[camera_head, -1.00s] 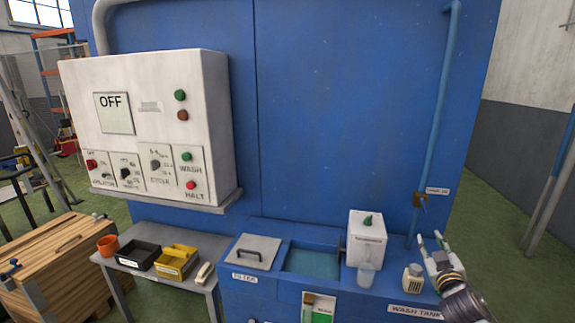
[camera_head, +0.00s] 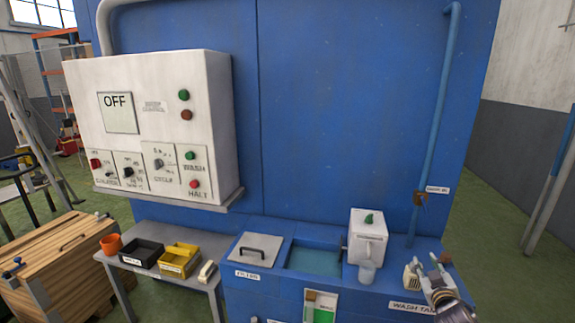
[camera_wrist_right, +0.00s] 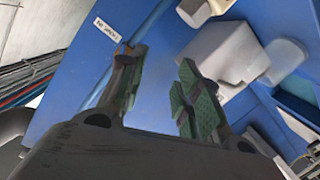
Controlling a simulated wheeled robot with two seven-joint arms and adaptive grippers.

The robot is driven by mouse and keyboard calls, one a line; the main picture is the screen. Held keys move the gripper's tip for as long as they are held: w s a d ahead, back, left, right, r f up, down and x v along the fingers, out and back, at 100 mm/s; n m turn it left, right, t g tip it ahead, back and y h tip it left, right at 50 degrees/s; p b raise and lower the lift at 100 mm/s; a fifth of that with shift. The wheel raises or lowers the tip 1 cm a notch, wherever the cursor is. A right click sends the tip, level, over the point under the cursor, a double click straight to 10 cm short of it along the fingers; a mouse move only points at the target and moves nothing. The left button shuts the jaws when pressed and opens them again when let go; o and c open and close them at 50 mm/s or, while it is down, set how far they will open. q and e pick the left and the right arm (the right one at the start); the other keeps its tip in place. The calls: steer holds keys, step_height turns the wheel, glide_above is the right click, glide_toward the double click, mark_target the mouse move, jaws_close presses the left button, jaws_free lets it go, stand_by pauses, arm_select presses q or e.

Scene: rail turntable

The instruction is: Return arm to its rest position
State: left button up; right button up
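My right gripper (camera_head: 431,267) is at the right end of the blue wash tank (camera_head: 375,302), beside a small cream bottle (camera_head: 411,275) that it partly covers. In the right wrist view its two green-padded fingers (camera_wrist_right: 158,90) are apart, with only blue surface showing between them. The gripper looks empty. My left gripper does not show in the head view.
A white box dispenser (camera_head: 367,238) with a clear cup (camera_head: 367,272) below it stands left of my right gripper. A blue pipe (camera_head: 432,130) with a small tap rises behind. A white control panel (camera_head: 150,125) reading OFF hangs at left. A grey table (camera_head: 185,240) holds bins.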

steer(key=s+a+f+g+y, duration=0.1)
steer(key=s+f+g, duration=0.35)
steer(key=f, duration=1.05)
steer(key=s+a+f+g, duration=0.1)
steer(key=s+f, duration=0.6)
steer(key=f, duration=0.7)
steer(key=s+a+f+g+y, duration=0.15)
steer(key=s+f, duration=0.45)
steer(key=f, duration=0.9)
steer(key=s+a+f+g, duration=0.2)
steer(key=s+a+f, duration=0.2)
steer(key=s+f, duration=0.3)
steer(key=s+a+f+g+y, duration=0.1)
steer(key=s+a+f+g, duration=0.2)
steer(key=s, duration=1.5)
steer(key=s+a+f+g, duration=0.2)
steer(key=s+a+f, duration=0.3)
steer(key=s+f, duration=0.7)
steer(key=shift+s+g, duration=0.4)
steer(key=shift+s, duration=0.35)
steer(key=shift+f, duration=0.1)
